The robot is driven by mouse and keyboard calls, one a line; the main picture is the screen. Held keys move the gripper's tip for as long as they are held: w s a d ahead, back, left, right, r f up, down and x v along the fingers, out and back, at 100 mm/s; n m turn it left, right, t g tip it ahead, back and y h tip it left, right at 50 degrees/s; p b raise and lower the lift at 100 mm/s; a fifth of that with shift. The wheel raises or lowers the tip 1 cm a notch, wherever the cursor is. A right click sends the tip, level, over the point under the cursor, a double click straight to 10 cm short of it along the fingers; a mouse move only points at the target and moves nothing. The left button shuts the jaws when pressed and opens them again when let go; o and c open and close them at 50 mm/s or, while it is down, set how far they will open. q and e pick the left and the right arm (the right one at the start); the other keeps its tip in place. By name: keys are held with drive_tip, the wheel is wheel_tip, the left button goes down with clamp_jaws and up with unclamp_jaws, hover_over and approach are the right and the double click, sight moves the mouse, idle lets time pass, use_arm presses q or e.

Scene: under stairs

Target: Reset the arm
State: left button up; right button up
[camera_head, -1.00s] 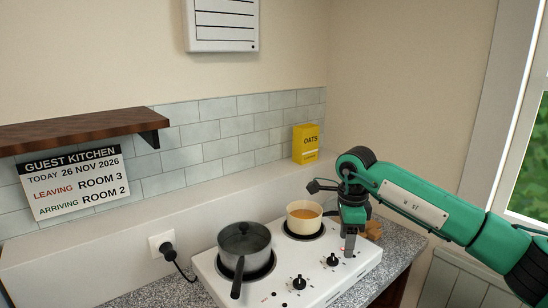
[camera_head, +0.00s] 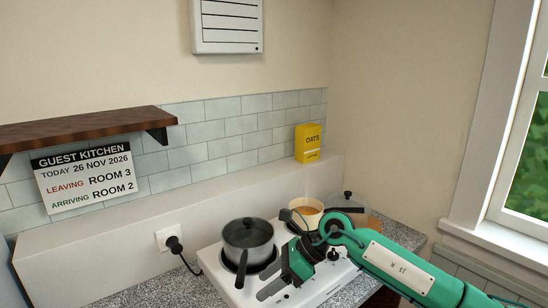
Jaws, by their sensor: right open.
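My right arm, green with black joints, comes in from the lower right. My right gripper (camera_head: 273,292) is open and empty, above the front of the white two-plate hob (camera_head: 217,270), with its fingers pointing down and left. A grey pot with a glass lid and black handle (camera_head: 247,238) stands on the left plate. A cream pot (camera_head: 306,209) with orange-brown contents stands on the rear right plate, partly hidden by my arm. My left gripper is not in view.
A lidded pan with a dark handle (camera_head: 347,203) is behind my arm at the right. A yellow oats box (camera_head: 308,142) stands on the ledge. A plug (camera_head: 174,244) with a black cable is at the wall. A wooden shelf (camera_head: 85,128) juts out at left.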

drive_tip(key=s+a+r+m+t+y, duration=0.4)
drive_tip(key=r+m+t+y, duration=0.45)
drive_tip(key=m+y, duration=0.4)
drive_tip(key=d+f+m+t+h, duration=0.5)
drive_tip(key=d+f+m+h, duration=0.35)
drive_tip(key=m, duration=0.65)
drive_tip(key=d+f+m+t+h, duration=0.55)
drive_tip(key=d+m+h, duration=0.5)
drive_tip(key=m, duration=0.35)
drive_tip(key=s+d+f+m+g+h, duration=0.1)
drive_tip(key=s+d+f+m+g, duration=0.2)
drive_tip(key=s+f+g, duration=0.45)
drive_tip(key=s+d+f+m+g+h, duration=0.1)
drive_tip(key=s+d+f+m+g, duration=0.3)
drive_tip(key=s, duration=0.6)
drive_tip(key=s+d+f+m+g+h, duration=0.1)
drive_tip(key=s+d+f+m+g, duration=0.1)
drive_tip(key=s+f, duration=0.6)
drive_tip(key=s+f+g, duration=0.2)
drive_tip(key=s+f, duration=0.1)
drive_tip(key=f, duration=2.9)
drive_tip(key=s+d+f, duration=0.3)
drive_tip(key=s+f, duration=1.4)
drive_tip(key=s, duration=0.1)
drive_tip(key=shift+s+d+f+g, duration=0.25)
drive_tip(key=shift+f+g, duration=0.1)
drive_tip(key=shift+g, duration=0.1)
